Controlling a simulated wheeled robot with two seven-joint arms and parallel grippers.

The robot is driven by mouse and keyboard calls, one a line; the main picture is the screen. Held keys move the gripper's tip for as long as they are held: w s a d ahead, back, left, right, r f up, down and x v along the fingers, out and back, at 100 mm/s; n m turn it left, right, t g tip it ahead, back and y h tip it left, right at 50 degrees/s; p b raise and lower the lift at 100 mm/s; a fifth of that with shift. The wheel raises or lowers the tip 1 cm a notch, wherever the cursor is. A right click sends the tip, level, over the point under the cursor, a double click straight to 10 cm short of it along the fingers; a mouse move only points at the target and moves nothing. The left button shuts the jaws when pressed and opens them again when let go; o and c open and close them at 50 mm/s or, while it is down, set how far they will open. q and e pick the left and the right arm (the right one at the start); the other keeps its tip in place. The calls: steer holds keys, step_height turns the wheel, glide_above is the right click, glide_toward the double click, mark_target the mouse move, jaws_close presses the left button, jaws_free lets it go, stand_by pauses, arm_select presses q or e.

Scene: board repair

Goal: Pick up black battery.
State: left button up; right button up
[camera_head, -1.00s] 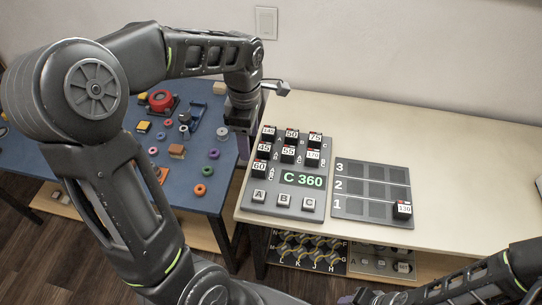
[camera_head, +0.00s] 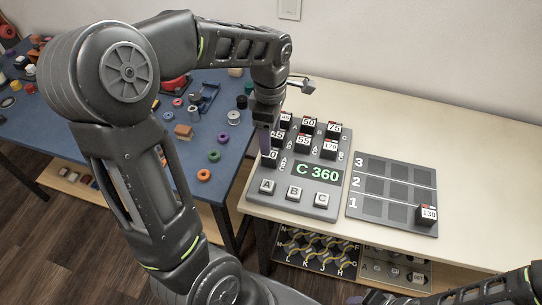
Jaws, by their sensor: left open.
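Several black batteries with white number labels stand in rows on the grey board (camera_head: 317,205) that has a green "C 360" display. Among them are the 50 battery (camera_head: 308,124), the 75 battery (camera_head: 334,130), the 55 battery (camera_head: 303,142) and the 170 battery (camera_head: 329,149). My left gripper (camera_head: 266,145) is open and points down over the board's left column, close to the front-left battery (camera_head: 268,159). It partly hides that battery and the one behind it. I cannot tell whether they touch. My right gripper (camera_head: 376,298) barely shows at the bottom edge.
A second grey board (camera_head: 392,236) with rows 1 to 3 holds the 130 battery (camera_head: 427,215) at its lower right. A blue table (camera_head: 228,175) with loose parts stands at left. The cream table (camera_head: 480,190) is clear on the right.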

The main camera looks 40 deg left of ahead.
mark_target(271, 157)
arm_select(q)
steer(key=shift+f, duration=1.1)
steer(key=shift+s+d+f, duration=0.1)
steer(key=shift+f, duration=1.2)
steer(key=shift+d+f, duration=0.1)
steer(key=shift+f, duration=1.2)
jaws_close()
